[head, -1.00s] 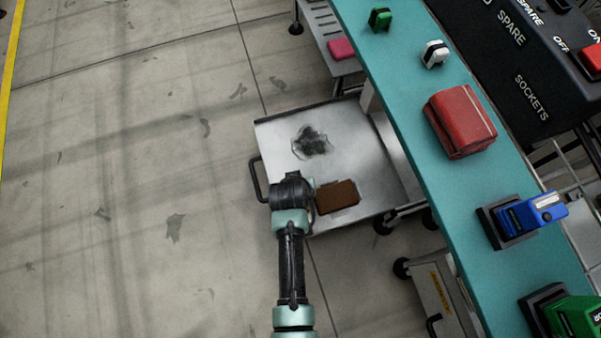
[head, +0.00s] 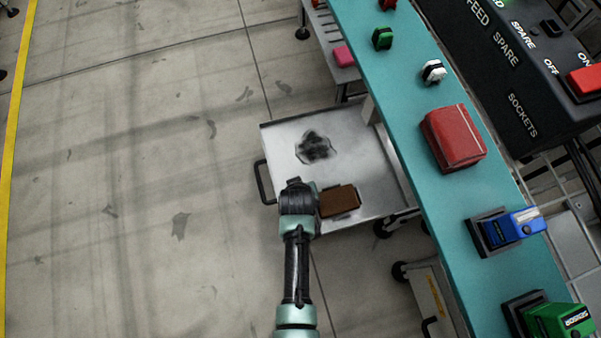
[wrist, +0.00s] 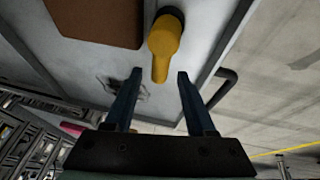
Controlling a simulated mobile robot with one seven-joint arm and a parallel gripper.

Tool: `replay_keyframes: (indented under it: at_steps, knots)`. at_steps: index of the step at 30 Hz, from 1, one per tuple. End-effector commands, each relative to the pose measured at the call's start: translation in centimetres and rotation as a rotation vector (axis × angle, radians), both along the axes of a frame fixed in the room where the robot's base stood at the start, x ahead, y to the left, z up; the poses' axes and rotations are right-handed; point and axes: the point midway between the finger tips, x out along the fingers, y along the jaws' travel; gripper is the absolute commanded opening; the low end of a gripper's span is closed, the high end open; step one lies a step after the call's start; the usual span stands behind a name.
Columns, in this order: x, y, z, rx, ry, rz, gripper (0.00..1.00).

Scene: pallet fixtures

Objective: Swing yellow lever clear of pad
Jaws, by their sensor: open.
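The yellow lever (wrist: 163,46) shows in the wrist view, with its round pivot end at the top and its arm pointing down between my fingers. My gripper (wrist: 155,82) is open, with one finger on each side of the lever's free end. I cannot tell whether either finger touches it. The brown pad (wrist: 98,18) lies left of the lever in the wrist view; in the head view the pad (head: 339,201) sits on the metal tray beside my wrist. The lever is hidden behind my arm in the head view.
The metal tray (head: 375,160) has a dark smudge and a black handle (head: 263,181) on its left. A teal bench (head: 450,205) at the right carries a red pouch (head: 453,138) and blue (head: 513,228) and green devices (head: 560,322). The floor at left is clear.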

Motion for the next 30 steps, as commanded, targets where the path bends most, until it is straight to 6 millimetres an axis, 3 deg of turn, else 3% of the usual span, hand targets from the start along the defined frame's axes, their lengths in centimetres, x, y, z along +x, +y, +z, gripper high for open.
replay_keyframes:
  at_steps: [8,21,30]
  knots:
    - [-0.4,0.0,1.3,0.0,-0.002,-0.001,0.56]
    - [-3.9,0.2,9.2,0.0,0.0,0.001,0.56]
    - [-5.2,0.2,11.8,0.0,0.0,0.0,0.56]
